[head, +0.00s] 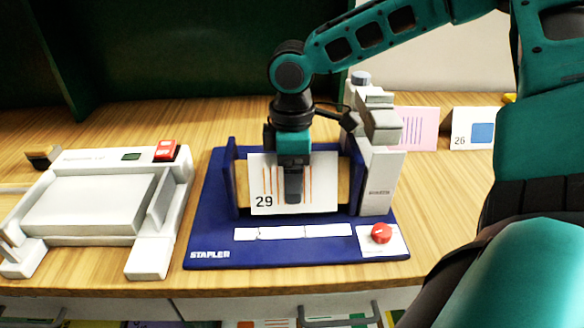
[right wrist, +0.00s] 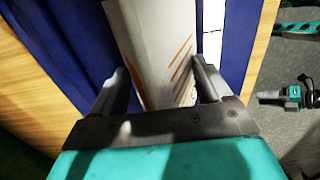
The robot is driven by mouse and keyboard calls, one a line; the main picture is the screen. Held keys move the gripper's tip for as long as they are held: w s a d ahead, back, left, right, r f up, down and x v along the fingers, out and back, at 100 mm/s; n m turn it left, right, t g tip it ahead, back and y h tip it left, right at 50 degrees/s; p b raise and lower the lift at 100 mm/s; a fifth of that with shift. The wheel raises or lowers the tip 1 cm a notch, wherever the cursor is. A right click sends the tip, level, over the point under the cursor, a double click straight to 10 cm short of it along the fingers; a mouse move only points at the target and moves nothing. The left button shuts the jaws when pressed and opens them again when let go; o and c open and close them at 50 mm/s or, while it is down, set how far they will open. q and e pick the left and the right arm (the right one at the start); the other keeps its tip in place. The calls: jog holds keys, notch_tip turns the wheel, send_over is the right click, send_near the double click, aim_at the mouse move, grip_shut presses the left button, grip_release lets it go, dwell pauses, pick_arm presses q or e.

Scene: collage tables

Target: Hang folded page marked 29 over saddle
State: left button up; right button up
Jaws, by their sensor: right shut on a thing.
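The white folded page marked 29 (head: 264,188), with orange strokes, is upright at the blue stapler stand (head: 220,215). My right gripper (head: 293,195) comes down from above and is shut on it. In the right wrist view the page (right wrist: 155,50) lies between the two fingers (right wrist: 165,88). The tan saddle (head: 343,186) shows at both sides of the page, between blue uprights. The page covers its middle; whether the page rests on it I cannot tell. A small teal and black gripper, seemingly my left (right wrist: 282,97), shows in the right wrist view, its jaws unclear.
The grey stapler head (head: 376,150) stands close to the right of the page. A red knob (head: 381,233) and white strips (head: 293,231) are on the stand's front. A grey machine (head: 90,205) is at left. A pink card (head: 415,128) and a card marked 26 (head: 473,128) stand behind right.

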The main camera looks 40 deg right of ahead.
jog(key=shift+f, duration=0.3)
jog(key=o, duration=1)
jog(key=shift+c, duration=0.2)
jog(key=shift+r, duration=0.1)
notch_tip(320, 180, up, 12)
jog(key=shift+r+p, duration=0.15)
jog(key=shift+p, duration=1)
jog(key=shift+r, duration=0.25)
